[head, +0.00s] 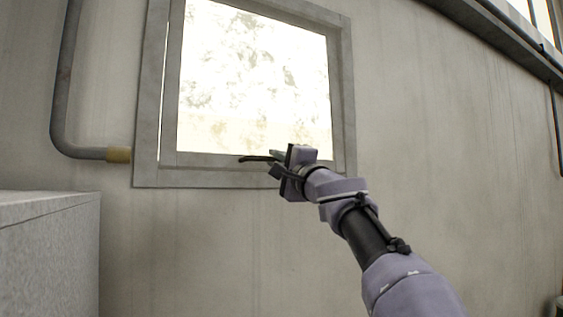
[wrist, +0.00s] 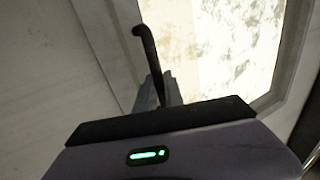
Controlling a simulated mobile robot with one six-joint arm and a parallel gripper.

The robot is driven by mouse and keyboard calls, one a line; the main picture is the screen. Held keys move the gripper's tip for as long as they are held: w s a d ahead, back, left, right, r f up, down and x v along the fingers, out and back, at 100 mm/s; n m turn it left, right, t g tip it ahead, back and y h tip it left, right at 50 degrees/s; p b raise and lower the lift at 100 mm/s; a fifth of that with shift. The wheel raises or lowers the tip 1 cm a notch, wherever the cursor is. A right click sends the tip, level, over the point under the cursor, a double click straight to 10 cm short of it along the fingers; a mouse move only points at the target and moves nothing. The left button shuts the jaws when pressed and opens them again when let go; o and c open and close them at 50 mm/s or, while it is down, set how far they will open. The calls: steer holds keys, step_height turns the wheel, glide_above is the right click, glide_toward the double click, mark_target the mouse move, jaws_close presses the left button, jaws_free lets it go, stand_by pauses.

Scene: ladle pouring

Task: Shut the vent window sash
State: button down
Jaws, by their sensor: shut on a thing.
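The vent window sash (head: 245,159) is a grey frame around a bright, mottled pane (head: 250,80), set inside a wider grey window frame (head: 150,110). A dark, bent handle (head: 255,158) sticks out at the sash's lower edge. My gripper (head: 276,157) is at this lower edge, shut on the handle. In the wrist view the handle (wrist: 147,50) rises from between my fingertips (wrist: 155,90), with its hooked end free. The gripped part of the handle is hidden.
A grey pipe (head: 62,80) with a tan end fitting (head: 118,155) runs left of the window. A grey box-like block (head: 45,250) stands at lower left. The wall (head: 460,140) right of the window is mostly bare, with a dark ledge (head: 500,40) high up.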

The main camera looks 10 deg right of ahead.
steer(key=shift+w+a, duration=0.15)
steer(key=shift+w, duration=0.35)
steer(key=c, duration=1.5)
jaws_free()
steer(key=shift+w, duration=0.1)
steer(key=shift+c, duration=0.2)
steer(key=shift+o, duration=0.4)
steer(key=shift+w+a+f, duration=0.1)
steer(key=shift+w+f, duration=0.05)
steer(key=shift+w, duration=0.05)
steer(key=b+v, duration=1)
steer(key=v, duration=0.7)
steer(key=shift+s+b, duration=0.3)
steer(key=shift+b, duration=0.1)
